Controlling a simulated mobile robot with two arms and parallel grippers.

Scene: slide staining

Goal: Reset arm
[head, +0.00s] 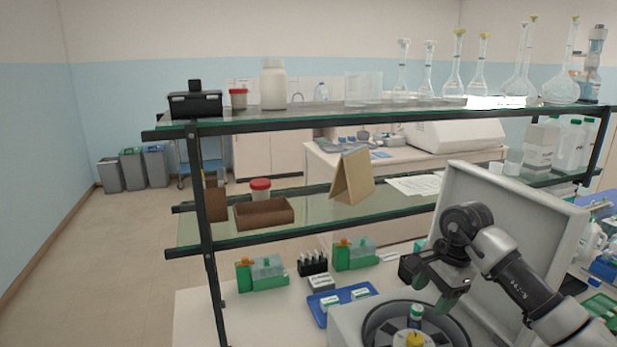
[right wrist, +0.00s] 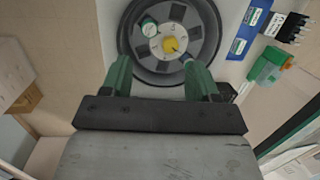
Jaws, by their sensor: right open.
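My right gripper (head: 438,290) is in the air above an open-lidded centrifuge (head: 345,322) on the bench. It is open and nothing shows between its green fingertips. In the right wrist view the gripper (right wrist: 160,78) points at the round rotor (right wrist: 188,65), which has a yellow centre knob (right wrist: 170,45) and a tube with a white-green cap (right wrist: 149,29) seated in it. The same green-capped tube (head: 416,315) shows in the head view. The raised lid (head: 500,205) stands behind my right arm. My left gripper is not in view.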

